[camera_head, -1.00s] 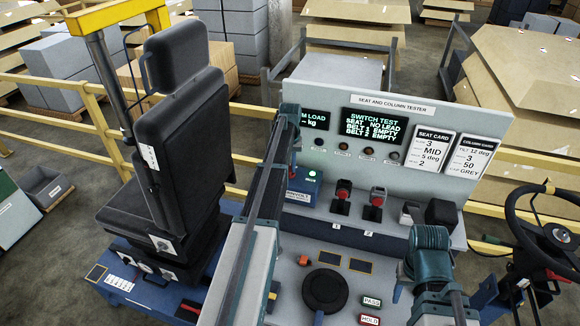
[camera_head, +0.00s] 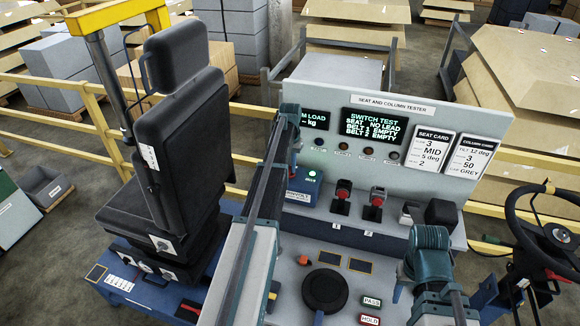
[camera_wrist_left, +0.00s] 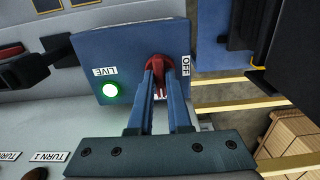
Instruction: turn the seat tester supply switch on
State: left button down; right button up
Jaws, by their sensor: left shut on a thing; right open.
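The seat tester supply switch is a red knob (camera_wrist_left: 159,70) on a blue box, seen in the left wrist view between a LIVE label on the left and an OFF label on the right. A round green lamp (camera_wrist_left: 111,90) beside LIVE glows. My left gripper (camera_wrist_left: 159,80) is shut on the red knob; the fingers hide part of it, so I cannot tell exactly where it points. In the head view the blue box (camera_head: 304,188) stands at the bench's left, partly behind my left arm. My right gripper is not seen; only my right arm shows.
A tester panel (camera_head: 408,108) with lit screens stands behind the bench. Two red-topped switches (camera_head: 376,197) sit right of the blue box. A black seat (camera_head: 180,140) stands at left, a steering wheel (camera_head: 545,235) at right. PASS and HOLD buttons (camera_head: 371,301) are in front.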

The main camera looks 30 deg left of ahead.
pick_arm(q)
jog(key=c, duration=0.9)
grip_release()
jog(key=shift+o, duration=0.2)
jog(key=shift+r, duration=0.15)
notch_tip(320, 180, up, 14)
jog(key=p, duration=1.4)
jog(key=shift+f, duration=0.2)
